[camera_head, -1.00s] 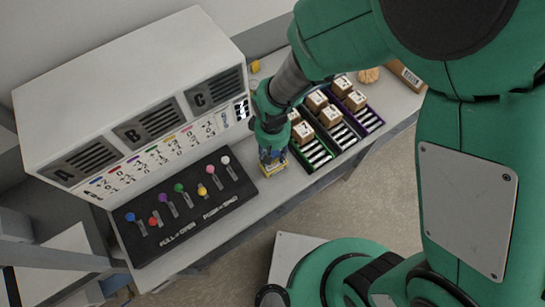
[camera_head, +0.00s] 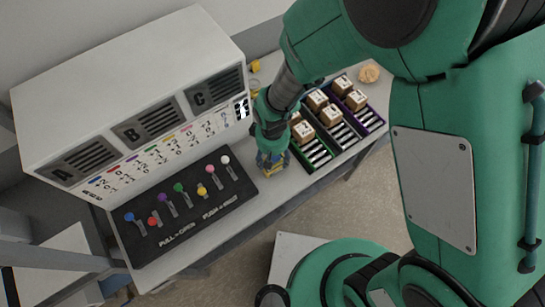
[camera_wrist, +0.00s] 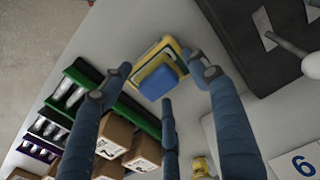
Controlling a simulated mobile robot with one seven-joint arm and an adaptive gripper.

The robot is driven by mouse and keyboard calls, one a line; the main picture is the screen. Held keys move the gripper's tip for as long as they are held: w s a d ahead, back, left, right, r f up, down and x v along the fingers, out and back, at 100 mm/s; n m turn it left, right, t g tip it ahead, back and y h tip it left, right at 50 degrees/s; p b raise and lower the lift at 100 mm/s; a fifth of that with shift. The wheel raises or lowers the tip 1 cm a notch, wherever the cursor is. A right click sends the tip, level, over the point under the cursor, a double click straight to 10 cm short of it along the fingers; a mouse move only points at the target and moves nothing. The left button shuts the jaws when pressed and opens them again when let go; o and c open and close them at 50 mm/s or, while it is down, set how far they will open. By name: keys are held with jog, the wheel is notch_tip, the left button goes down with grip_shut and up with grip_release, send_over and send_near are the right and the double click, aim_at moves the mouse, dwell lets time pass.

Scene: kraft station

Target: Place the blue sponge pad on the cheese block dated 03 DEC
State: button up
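The blue sponge pad (camera_wrist: 162,82) shows in the wrist view lying over a yellow block with a pale label or top, the cheese block (camera_wrist: 159,48). The pad covers part of the block. No date is readable. My gripper (camera_wrist: 160,85) has its blue-grey fingers spread around the pad and block, with gaps between fingers and pad. In the head view my gripper (camera_head: 271,155) points down at the yellow block (camera_head: 275,169) at the right end of the black lever panel. The pad is hard to make out there behind the fingers.
Several cardboard boxes (camera_head: 331,115) stand in green, black and purple racks right of my gripper. The black panel (camera_head: 190,200) with coloured knobs lies left. A white cabinet (camera_head: 135,90) marked A, B, C stands behind. A small yellow item (camera_head: 255,66) sits at the back.

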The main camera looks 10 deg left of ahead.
aim_at(273, 158)
notch_tip(273, 158, up, 12)
jog(key=p, duration=0.1)
jog(key=shift+r, duration=0.15)
dwell(0.7)
dwell(0.5)
